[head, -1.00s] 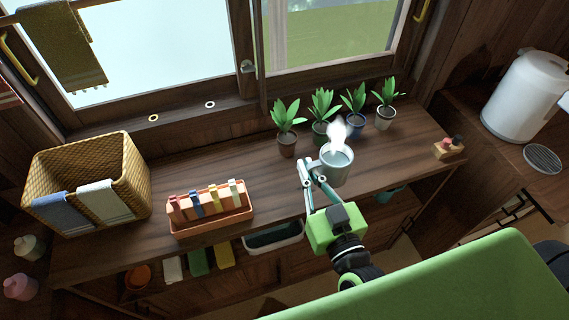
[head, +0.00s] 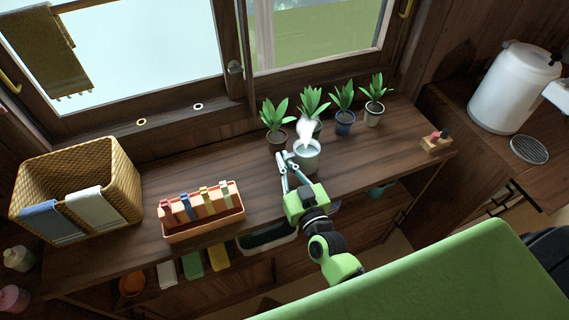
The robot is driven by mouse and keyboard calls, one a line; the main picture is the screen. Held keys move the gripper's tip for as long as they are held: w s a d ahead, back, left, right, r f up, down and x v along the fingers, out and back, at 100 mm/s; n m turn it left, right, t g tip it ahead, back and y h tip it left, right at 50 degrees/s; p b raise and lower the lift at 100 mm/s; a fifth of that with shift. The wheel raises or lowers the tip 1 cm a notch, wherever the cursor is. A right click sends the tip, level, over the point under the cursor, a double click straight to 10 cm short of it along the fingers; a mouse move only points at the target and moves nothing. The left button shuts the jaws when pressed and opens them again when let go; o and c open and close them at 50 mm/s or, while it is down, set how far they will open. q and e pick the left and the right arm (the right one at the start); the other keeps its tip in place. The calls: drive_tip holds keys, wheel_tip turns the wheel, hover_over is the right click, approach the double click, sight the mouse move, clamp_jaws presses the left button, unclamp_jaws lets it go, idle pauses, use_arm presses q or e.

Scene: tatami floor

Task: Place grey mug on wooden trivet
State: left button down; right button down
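The grey mug (head: 307,157) is upright with white steam above it, in front of the potted plants near the middle of the wooden counter. My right gripper (head: 290,168) is at the mug's left side, with its fingers at the handle, and appears shut on it. I cannot tell whether the mug's base touches the counter. I cannot make out a wooden trivet in this view. My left gripper is not in view.
Several potted plants (head: 345,122) stand close behind the mug. An orange rack (head: 205,225) and a wicker basket (head: 115,165) are to the left. A wooden block with small bottles (head: 436,144), a white dispenser (head: 512,88) and a round grate (head: 530,150) are to the right.

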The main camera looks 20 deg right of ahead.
drive_tip(key=shift+f, duration=0.55)
drive_tip(key=shift+f, duration=0.1)
drive_tip(key=c, duration=2.3)
unclamp_jaws()
drive_tip(key=shift+f, duration=0.1)
